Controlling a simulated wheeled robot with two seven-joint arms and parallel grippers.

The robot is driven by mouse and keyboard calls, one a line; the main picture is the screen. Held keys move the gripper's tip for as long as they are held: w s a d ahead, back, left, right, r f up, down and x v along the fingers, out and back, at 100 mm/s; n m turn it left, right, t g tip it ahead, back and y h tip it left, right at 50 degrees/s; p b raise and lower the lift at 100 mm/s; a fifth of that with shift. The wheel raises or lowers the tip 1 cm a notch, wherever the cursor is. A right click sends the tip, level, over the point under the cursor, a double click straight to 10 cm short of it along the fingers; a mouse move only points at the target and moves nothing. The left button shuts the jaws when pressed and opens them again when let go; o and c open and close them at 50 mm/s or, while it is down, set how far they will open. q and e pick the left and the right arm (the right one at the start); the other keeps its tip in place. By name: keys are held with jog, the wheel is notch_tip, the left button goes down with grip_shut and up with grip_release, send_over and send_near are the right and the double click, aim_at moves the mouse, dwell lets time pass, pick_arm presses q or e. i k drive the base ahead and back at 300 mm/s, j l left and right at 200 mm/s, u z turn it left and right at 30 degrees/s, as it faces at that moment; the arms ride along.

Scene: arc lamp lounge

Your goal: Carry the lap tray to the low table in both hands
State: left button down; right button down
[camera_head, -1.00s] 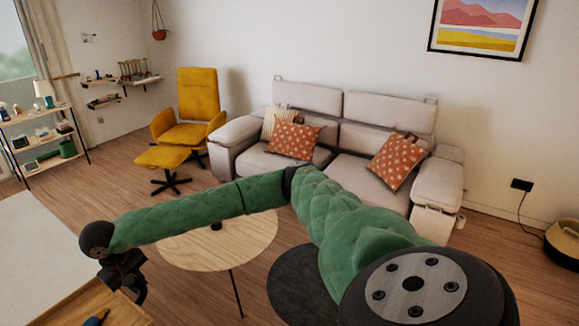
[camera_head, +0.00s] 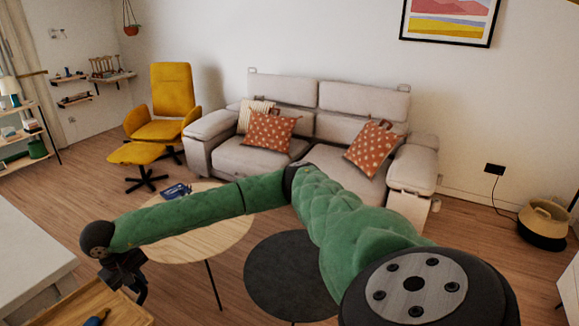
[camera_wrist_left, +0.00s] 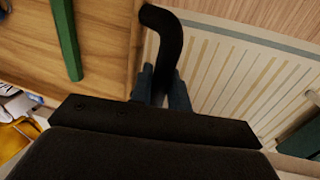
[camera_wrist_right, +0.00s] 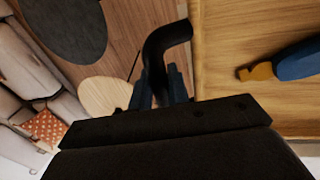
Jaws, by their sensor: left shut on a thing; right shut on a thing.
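The wooden lap tray (camera_head: 72,306) shows only in part at the lower left of the head view. A dark blue tool (camera_head: 97,318) lies in it. My right gripper (camera_head: 139,284) is at the tray's edge; in the right wrist view its fingers (camera_wrist_right: 160,88) are shut on a black bent handle. In the left wrist view my left gripper (camera_wrist_left: 162,88) is shut on the other black handle, with the tray floor (camera_wrist_left: 100,40) and a green item (camera_wrist_left: 67,40) beside it. The round pale-wood low table (camera_head: 205,243) stands beyond, partly hidden by my right arm.
A blue object (camera_head: 176,190) lies on the low table's far side. A dark round surface (camera_head: 285,280) is right of it. A white worktop (camera_head: 30,250) is close at left. A yellow footstool (camera_head: 137,153) and a sofa (camera_head: 255,157) stand behind. Bare floor lies between.

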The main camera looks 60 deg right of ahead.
aim_at(320, 277)
jog(key=z, duration=2.05)
jog(key=i+j+z, duration=0.1)
jog(key=z, duration=0.3)
jog(key=i+j+z, duration=0.1)
jog(key=z, duration=0.3)
jog(key=i+j, duration=0.15)
jog(key=j, duration=0.2)
jog(key=i+j, duration=0.1)
jog(key=j, duration=0.25)
jog(key=i+j, duration=0.15)
jog(key=j, duration=0.2)
jog(key=i+j, duration=0.15)
jog(key=j, duration=0.25)
jog(key=i+j, duration=0.1)
jog(key=j, duration=0.25)
jog(key=i+j, duration=0.15)
jog(key=j, duration=0.2)
